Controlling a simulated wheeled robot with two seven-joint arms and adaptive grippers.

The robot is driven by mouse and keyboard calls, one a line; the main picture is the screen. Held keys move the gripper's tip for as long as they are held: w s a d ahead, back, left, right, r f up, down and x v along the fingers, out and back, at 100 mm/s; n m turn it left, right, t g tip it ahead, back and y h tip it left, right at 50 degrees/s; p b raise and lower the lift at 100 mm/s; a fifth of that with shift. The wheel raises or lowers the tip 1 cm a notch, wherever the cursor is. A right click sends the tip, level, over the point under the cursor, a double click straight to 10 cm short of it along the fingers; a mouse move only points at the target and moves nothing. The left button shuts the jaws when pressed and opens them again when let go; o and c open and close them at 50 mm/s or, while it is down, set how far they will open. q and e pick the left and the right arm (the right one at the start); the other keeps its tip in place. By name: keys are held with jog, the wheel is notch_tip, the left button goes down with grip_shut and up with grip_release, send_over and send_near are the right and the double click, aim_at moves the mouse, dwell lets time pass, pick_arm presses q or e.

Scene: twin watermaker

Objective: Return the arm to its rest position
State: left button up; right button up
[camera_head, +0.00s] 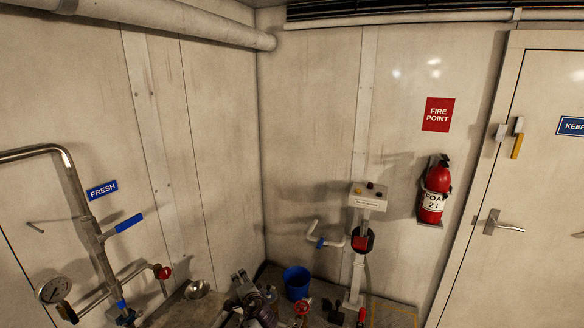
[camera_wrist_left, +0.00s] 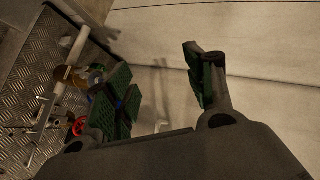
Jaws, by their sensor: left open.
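My left gripper (camera_head: 243,284) shows low in the head view, left of the blue bucket, with its arm running off the bottom edge. In the left wrist view the same gripper (camera_wrist_left: 160,90) is open, its two green-padded fingers well apart. Nothing is held between the fingers, and the pale wall shows through the gap. My right gripper is in neither view.
A blue bucket (camera_head: 297,282) stands on the floor near the corner. Pipes with a blue-handled valve (camera_head: 128,223) and a gauge (camera_head: 54,290) line the left wall. A control box (camera_head: 368,196) on a post, a fire extinguisher (camera_head: 434,190) and a door (camera_head: 540,190) are to the right.

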pick_arm(q)
jog(key=s+d+f+n+g+h, duration=0.15)
jog(key=s+f+h, duration=0.3)
jog(key=f, duration=0.95)
jog(key=s+d+f+n+g+h, duration=0.1)
jog(key=s+f+n+g+h, duration=0.3)
jog(key=f, duration=1)
jog(key=s+a+f+n+y+b, duration=0.1)
jog(key=s+a+f, duration=0.1)
jog(key=s+f, duration=0.65)
jog(key=s+a+f+y+b, duration=0.1)
jog(key=s+a+f, duration=0.2)
jog(key=s+f, duration=0.5)
jog(key=s+a+f+g, duration=0.2)
jog(key=s+f, duration=0.2)
jog(key=s, duration=0.9)
jog(key=s+a+f+n+g+b, duration=0.1)
jog(key=s+f, duration=0.3)
jog(key=s, duration=0.9)
jog(key=s+a+f+g+b, duration=0.1)
jog(key=s+a+f+g, duration=0.1)
jog(key=s, duration=1.1)
notch_tip(320, 180, down, 2)
jog(key=shift+s+a+f+g, duration=0.15)
jog(key=shift+s+a+g, duration=0.2)
jog(key=shift+a, duration=0.3)
jog(key=shift+y, duration=0.25)
